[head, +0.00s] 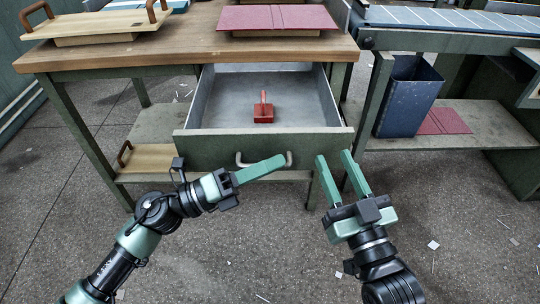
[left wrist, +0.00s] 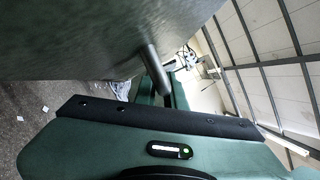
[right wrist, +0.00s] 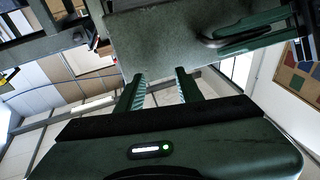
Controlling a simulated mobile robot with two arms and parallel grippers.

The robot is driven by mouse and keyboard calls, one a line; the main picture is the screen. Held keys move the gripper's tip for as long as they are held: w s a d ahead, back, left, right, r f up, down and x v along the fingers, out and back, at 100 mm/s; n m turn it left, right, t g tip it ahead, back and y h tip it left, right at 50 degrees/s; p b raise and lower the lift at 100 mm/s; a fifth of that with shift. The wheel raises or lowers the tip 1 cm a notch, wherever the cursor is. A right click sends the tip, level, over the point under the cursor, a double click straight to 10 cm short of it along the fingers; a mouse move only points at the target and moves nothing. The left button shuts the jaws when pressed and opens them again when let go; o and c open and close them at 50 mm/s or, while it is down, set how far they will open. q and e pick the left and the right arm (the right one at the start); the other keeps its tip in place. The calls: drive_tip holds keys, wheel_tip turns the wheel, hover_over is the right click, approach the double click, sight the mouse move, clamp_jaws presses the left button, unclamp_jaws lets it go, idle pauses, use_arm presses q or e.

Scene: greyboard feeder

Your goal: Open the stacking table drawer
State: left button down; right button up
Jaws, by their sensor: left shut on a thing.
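The stacking table (head: 185,50) has a wooden top, and its drawer (head: 205,150) stands pulled out toward me. Inside the drawer lies a red object with an upright handle (head: 263,110). My left gripper (head: 280,161) is at the drawer front, shut on the handle, which also shows in the left wrist view (left wrist: 155,68). My right gripper (head: 333,160) is open and empty, in front of the drawer's right end and apart from it.
A dark blue bin (head: 408,100) stands on the shelf at right, beside a red folder (head: 443,121). Paper scraps litter the floor in front, which is otherwise clear.

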idle(0.3)
use_arm(q)
drive_tip(key=c, duration=1.8)
unclamp_jaws()
drive_tip(key=shift+o, duration=0.2)
drive_tip(key=shift+s+a, duration=0.1)
drive_tip(key=shift+a, duration=0.05)
drive_tip(key=v, duration=0.7)
drive_tip(key=shift+a+f, duration=0.15)
drive_tip(key=shift+a, duration=0.1)
drive_tip(key=shift+s, duration=0.1)
drive_tip(key=shift+a, duration=0.1)
